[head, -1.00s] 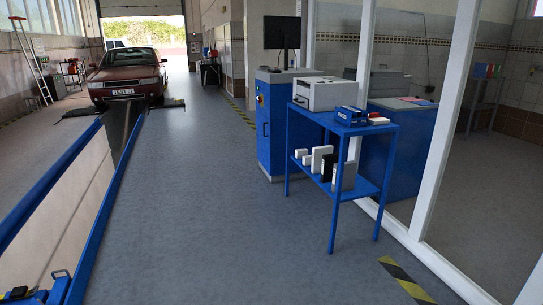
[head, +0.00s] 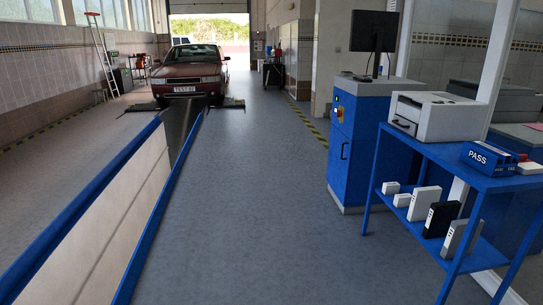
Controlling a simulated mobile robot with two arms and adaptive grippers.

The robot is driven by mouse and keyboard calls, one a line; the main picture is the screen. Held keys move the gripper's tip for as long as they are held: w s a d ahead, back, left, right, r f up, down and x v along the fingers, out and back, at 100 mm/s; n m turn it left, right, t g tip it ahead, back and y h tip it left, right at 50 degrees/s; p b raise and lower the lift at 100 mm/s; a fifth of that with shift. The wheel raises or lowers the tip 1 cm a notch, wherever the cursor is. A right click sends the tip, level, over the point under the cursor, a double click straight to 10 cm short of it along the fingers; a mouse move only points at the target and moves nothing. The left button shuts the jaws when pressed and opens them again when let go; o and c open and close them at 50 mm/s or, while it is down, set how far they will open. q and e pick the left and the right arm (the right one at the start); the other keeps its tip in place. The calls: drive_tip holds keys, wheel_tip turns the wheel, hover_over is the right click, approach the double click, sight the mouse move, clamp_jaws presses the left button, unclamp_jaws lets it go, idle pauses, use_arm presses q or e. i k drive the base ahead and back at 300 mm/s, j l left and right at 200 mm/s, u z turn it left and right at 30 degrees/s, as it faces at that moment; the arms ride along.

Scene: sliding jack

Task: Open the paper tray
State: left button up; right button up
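A white and grey printer (head: 437,115) stands on the top of a blue table at the right. Its front faces left towards the aisle. A dark slot with a small lip shows low on that front, and I cannot tell from here whether this is the paper tray or how far it is out. Neither of my grippers is in the head view.
The blue table (head: 400,143) also bears a blue PASS box (head: 487,158), with several small boxes on its lower shelf. A blue cabinet (head: 362,150) with a monitor (head: 374,33) stands behind it. An inspection pit with blue rails (head: 88,205) runs along the left. The grey floor (head: 250,200) between is clear.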

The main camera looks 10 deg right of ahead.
sight(411, 128)
drive_tip(key=i, duration=1.8)
drive_tip(key=i+z, duration=0.15)
drive_tip(key=i, duration=0.3)
drive_tip(key=i+j+z, duration=0.1)
drive_tip(key=i, duration=0.3)
drive_tip(key=i+j+z, duration=0.15)
drive_tip(key=i, duration=0.3)
drive_tip(key=i+j+z, duration=0.15)
drive_tip(key=i, duration=0.3)
